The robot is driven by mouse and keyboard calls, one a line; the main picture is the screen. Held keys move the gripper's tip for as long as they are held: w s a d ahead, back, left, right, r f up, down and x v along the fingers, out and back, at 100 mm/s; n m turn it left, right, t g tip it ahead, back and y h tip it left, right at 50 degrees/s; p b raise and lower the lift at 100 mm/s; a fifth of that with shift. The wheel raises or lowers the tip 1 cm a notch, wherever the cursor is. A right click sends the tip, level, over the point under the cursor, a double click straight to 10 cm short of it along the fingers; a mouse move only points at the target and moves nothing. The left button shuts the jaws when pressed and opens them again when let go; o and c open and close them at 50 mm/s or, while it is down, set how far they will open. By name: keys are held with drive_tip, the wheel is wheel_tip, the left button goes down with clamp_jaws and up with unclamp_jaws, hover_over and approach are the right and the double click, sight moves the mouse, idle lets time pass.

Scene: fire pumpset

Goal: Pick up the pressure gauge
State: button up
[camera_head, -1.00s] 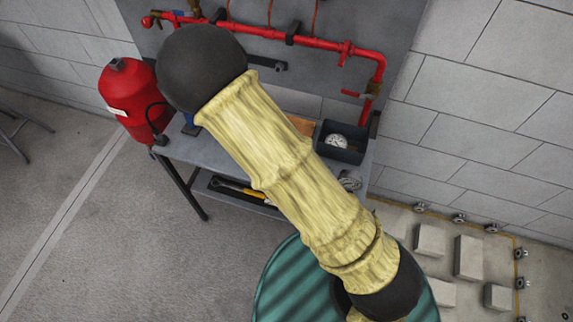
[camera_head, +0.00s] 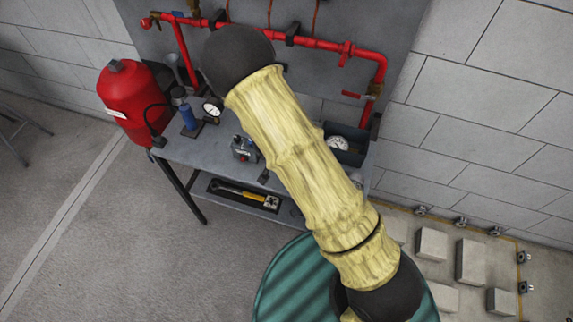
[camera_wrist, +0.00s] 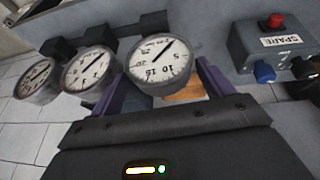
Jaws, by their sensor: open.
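In the wrist view a round white-faced pressure gauge (camera_wrist: 160,62) lies ahead, between the purple fingers of my open gripper (camera_wrist: 159,84). I cannot tell whether the fingers touch it. A second gauge (camera_wrist: 88,70) and a third gauge (camera_wrist: 37,80) stand in a row to its left. In the head view one gauge (camera_head: 337,143) sits in a dark bin (camera_head: 350,157) at the bench's right end, and another gauge (camera_head: 212,109) is beside a blue cylinder at the left. My arm hides the middle of the bench and my gripper in that view.
The bench (camera_head: 195,150) stands below red pipes (camera_head: 310,42). A red tank (camera_head: 127,95) is at its left, a green drum (camera_head: 285,285) in front.

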drive_tip(key=x, duration=0.3)
drive_tip(key=shift+f, duration=0.4)
drive_tip(key=shift+w+f, duration=0.3)
drive_tip(key=shift+s+a+r, duration=0.1)
drive_tip(key=shift+s, duration=0.25)
drive_tip(key=shift+w, duration=0.1)
drive_tip(key=shift+w, duration=0.1)
drive_tip(key=c, duration=0.9)
